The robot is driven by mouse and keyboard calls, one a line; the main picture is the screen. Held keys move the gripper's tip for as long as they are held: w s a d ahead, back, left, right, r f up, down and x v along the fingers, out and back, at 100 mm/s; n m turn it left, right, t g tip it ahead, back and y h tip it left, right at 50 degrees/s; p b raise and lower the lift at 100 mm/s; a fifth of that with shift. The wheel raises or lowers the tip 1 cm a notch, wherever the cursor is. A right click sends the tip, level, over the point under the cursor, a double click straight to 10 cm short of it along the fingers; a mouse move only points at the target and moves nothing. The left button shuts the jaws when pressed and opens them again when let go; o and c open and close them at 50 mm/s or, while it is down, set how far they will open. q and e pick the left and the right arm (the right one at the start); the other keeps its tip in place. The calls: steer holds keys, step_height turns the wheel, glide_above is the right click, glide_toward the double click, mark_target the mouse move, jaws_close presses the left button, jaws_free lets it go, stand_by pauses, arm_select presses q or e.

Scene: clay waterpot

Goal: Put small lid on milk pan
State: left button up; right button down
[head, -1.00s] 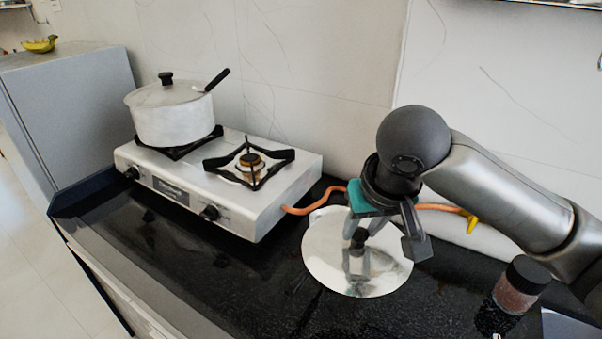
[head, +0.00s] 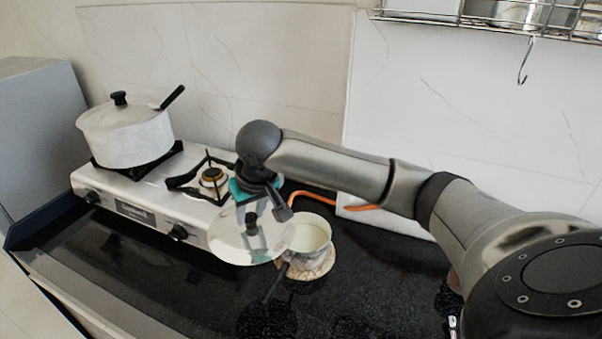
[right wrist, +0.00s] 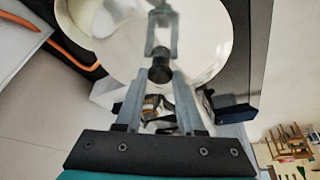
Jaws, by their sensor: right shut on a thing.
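The small lid (head: 228,243) is a shiny round disc with a dark knob. My right gripper (head: 254,212) is shut on the knob and holds the lid in front of the stove. The lid also fills much of the upper right wrist view (right wrist: 210,35), with the knob between the fingertips (right wrist: 160,72). The milk pan (head: 318,236) stands just right of the lid, uncovered, with pale contents and a dark handle toward the front. The lid's right edge overlaps the pan's left side in the head view; I cannot tell the height gap. My left gripper is not in view.
A two-burner stove (head: 140,200) stands at left, with a white lidded pot (head: 125,138) on its left burner. The dark counter's front is mostly clear.

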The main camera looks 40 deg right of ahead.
arm_select(q)
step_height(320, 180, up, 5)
steer(key=p, duration=0.4)
arm_select(e)
steer(key=w+d+f+m, duration=0.1)
steer(key=d+f, duration=0.1)
steer(key=d, duration=1.3)
arm_select(q)
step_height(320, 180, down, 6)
steer(key=b, duration=0.6)
arm_select(e)
step_height(320, 180, down, 8)
steer(key=shift+d+f+h, duration=0.15)
steer(key=shift+d+h, duration=0.1)
steer(key=shift+h, duration=0.05)
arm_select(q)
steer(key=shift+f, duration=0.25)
arm_select(e)
steer(key=shift+f, duration=0.45)
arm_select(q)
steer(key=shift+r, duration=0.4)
arm_select(e)
steer(key=shift+s+a+f, duration=0.1)
steer(key=shift+s+f, duration=0.05)
steer(key=shift+f, duration=0.2)
